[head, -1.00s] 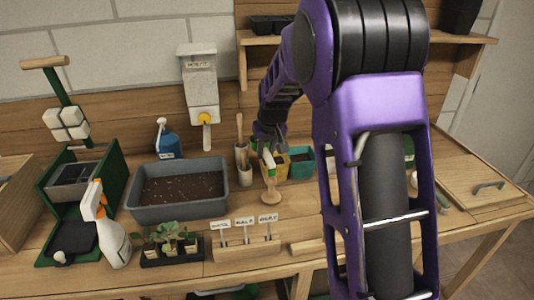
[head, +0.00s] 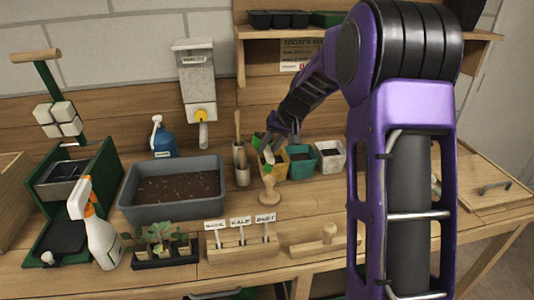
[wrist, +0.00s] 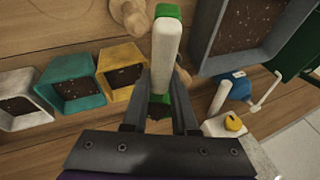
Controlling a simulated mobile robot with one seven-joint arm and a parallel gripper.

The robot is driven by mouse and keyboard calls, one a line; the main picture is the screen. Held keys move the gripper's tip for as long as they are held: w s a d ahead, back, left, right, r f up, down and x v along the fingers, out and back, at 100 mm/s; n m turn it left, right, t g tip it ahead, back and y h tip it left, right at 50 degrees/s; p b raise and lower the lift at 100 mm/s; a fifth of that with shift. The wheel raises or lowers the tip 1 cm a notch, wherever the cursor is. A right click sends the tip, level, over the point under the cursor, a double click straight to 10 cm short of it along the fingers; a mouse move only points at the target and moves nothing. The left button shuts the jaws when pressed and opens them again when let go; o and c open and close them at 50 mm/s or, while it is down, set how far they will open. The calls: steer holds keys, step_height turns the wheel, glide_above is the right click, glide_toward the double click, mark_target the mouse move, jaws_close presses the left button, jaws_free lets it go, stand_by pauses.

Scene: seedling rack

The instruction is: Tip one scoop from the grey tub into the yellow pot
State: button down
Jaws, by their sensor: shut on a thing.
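The grey tub (head: 132,205) of dark soil stands on the left half of the bench; its rim also shows at the top right of the wrist view (wrist: 208,25). The yellow pot (head: 272,172) stands right of the tub, next to a teal pot; it shows with dark soil inside in the wrist view (wrist: 104,60). My gripper (wrist: 158,108) is shut on a tool with a white and green handle (wrist: 165,50), seemingly the scoop. In the head view my gripper (head: 274,143) is above and close to the yellow pot. The scoop's bowl and any load are hidden.
The teal pot (head: 301,164) and a white pot (head: 330,160) stand right of the yellow one. A wooden tamper (head: 269,192) is in front. A labelled stake block (head: 240,247), seedling tray (head: 163,258) and spray bottle (head: 101,240) line the front.

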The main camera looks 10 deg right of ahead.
steer(key=y, duration=0.1)
steer(key=m+y, duration=0.1)
steer(key=shift+w+d+r+y, duration=0.1)
steer(key=shift+d+r+y, duration=0.2)
steer(key=shift+d+y, duration=0.1)
steer(key=shift+w+d+f+m+y, duration=0.1)
steer(key=shift+m+y, duration=0.2)
steer(key=shift+y, duration=0.4)
steer(key=shift+w+d+r+m+y+b, duration=0.15)
steer(key=shift+m+y+b, duration=0.2)
steer(key=shift+y, duration=0.25)
steer(key=shift+w+d+r+m+y+b, duration=0.1)
steer(key=shift+d+m+y+b, duration=0.1)
steer(key=shift+m+y, duration=0.3)
steer(key=y, duration=0.1)
steer(key=m+y, duration=0.1)
steer(key=shift+w+d+r+t+y, duration=0.15)
steer(key=shift+r+t+y, duration=0.2)
steer(key=shift+t+y, duration=0.05)
